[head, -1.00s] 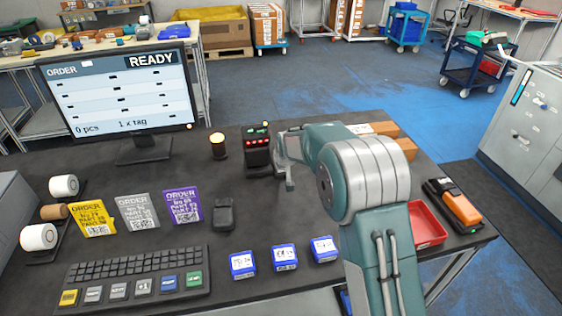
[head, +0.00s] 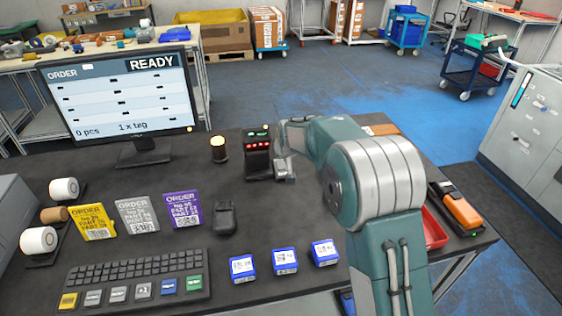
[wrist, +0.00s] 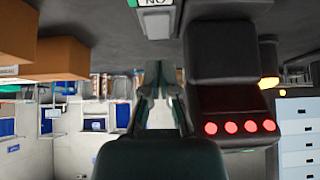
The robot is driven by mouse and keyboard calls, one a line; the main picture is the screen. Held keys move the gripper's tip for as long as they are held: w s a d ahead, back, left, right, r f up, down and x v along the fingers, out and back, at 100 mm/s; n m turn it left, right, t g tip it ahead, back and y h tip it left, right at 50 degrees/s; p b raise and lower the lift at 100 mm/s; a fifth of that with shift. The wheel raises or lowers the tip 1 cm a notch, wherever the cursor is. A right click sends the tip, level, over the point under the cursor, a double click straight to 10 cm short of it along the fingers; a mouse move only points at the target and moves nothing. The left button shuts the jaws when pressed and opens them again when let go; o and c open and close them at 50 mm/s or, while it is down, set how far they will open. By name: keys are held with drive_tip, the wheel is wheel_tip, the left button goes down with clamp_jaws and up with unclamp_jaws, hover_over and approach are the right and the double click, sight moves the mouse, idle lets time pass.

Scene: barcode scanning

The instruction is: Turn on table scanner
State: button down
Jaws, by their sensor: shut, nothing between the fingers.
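The table scanner (head: 257,158) is an upright black box with a row of red lights, near the back middle of the dark table. In the wrist view the scanner (wrist: 235,100) appears large on the right, with its red lights low and the picture upside down. My gripper (head: 284,172) is just right of the scanner. In the wrist view my gripper (wrist: 158,72) is shut and empty, its fingers beside the scanner's dark body. I cannot tell whether they touch it.
An amber lamp (head: 218,148) stands left of the scanner. A monitor (head: 120,93) reading READY is at the back left. Order cards, a keyboard (head: 138,276) and several blue boxes lie in front. A red tray (head: 434,228) sits at the right, partly behind my arm.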

drive_tip(key=s+f+v, duration=0.1)
drive_tip(key=v, duration=0.9)
drive_tip(key=shift+s+d, duration=0.3)
drive_tip(key=shift+s, duration=0.2)
drive_tip(key=s+d+r+m+h, duration=0.1)
drive_tip(key=s+d+r, duration=0.35)
drive_tip(key=s, duration=0.25)
drive_tip(key=s+d+r, duration=0.4)
drive_tip(key=s+d, duration=0.2)
drive_tip(key=s, duration=0.2)
drive_tip(key=s+d+f+m, duration=0.1)
drive_tip(key=s+d, duration=0.2)
drive_tip(key=s, duration=0.7)
drive_tip(key=s+d+f+m+g+h, duration=0.1)
drive_tip(key=s+d, duration=0.3)
drive_tip(key=s, duration=0.6)
drive_tip(key=shift+s+g, duration=0.2)
drive_tip(key=shift+g, duration=0.1)
